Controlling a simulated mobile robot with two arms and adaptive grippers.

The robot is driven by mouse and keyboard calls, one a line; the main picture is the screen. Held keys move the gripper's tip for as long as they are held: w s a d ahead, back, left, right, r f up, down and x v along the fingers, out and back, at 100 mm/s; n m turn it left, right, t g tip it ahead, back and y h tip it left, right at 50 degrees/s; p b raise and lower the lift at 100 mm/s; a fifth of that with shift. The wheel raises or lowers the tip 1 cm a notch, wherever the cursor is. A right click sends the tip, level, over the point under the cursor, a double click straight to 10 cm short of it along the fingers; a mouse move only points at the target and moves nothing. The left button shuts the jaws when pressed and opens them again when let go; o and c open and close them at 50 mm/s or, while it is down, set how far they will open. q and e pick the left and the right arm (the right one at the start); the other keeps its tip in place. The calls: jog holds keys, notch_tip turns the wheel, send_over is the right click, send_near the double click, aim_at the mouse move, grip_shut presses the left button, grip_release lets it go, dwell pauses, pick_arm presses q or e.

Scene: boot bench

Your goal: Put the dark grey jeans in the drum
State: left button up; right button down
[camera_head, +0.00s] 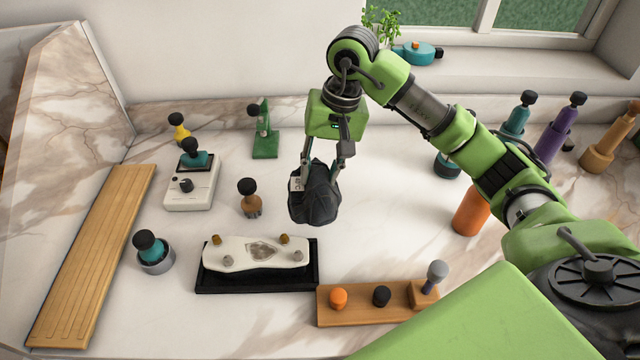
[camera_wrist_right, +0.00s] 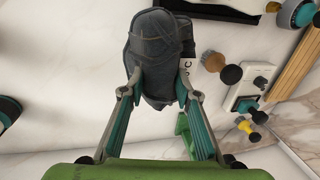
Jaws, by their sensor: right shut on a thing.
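The dark grey jeans (camera_head: 314,198) are a bunched dark bundle near the middle of the head view. My right gripper (camera_head: 322,160) is shut on them from above. In the right wrist view the jeans (camera_wrist_right: 158,50) sit between the two fingertips of my right gripper (camera_wrist_right: 160,88). A small piece of a white thing with dark lettering shows beside the jeans. I cannot make out a drum in either view. My left gripper is not in view.
A black tray (camera_head: 215,283) with a white board lies in front of the jeans. A wooden block (camera_head: 360,309) with knobs is front right. A white device (camera_head: 205,196) and a wooden slatted board (camera_head: 95,255) are left. An orange cylinder (camera_head: 471,212) stands right.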

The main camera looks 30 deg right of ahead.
jog(key=s+a+r+b, duration=0.2)
jog(key=s+a+r, duration=0.3)
jog(key=s, duration=0.4)
jog(key=shift+s+a+r+b, duration=0.15)
jog(key=shift+s+r+b, duration=0.25)
jog(key=shift+r, duration=0.3)
